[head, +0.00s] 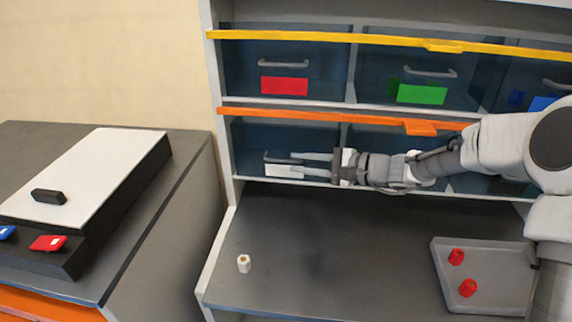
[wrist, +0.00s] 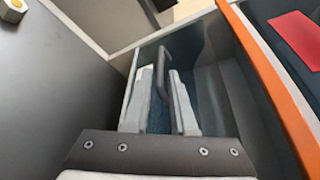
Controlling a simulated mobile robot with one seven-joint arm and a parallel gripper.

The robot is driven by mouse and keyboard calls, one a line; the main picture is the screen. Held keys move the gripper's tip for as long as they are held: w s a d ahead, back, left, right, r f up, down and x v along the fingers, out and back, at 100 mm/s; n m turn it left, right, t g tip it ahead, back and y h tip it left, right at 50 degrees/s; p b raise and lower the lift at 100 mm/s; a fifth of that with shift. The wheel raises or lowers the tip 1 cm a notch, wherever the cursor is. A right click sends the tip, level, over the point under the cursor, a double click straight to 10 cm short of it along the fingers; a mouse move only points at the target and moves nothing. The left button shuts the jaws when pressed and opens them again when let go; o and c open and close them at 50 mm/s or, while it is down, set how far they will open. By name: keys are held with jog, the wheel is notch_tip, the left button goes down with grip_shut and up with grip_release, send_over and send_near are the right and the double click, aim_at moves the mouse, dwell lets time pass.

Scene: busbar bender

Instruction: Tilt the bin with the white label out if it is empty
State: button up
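The bin with the white label (head: 283,171) is at the left end of the lower shelf row, under the orange rail, and looks upright. Its dark grey handle (head: 280,160) is above the label. My gripper (head: 298,158) reaches in from the right, its fingers pointing left at this handle. In the wrist view, the two pale fingers of my gripper (wrist: 162,72) are apart, with the handle (wrist: 163,80) showing between them. I cannot tell whether they touch it. The inside of the bin is too dark and covered to tell what it holds.
An orange rail (head: 300,114) runs just above the bin. Upper bins carry red (head: 284,86) and green (head: 421,94) labels. The worktop's middle is clear.

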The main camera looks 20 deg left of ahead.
aim_at(291, 162)
jog(key=shift+x, duration=2.2)
jog(key=shift+c, duration=0.3)
grip_shut()
jog(key=shift+d, duration=0.1)
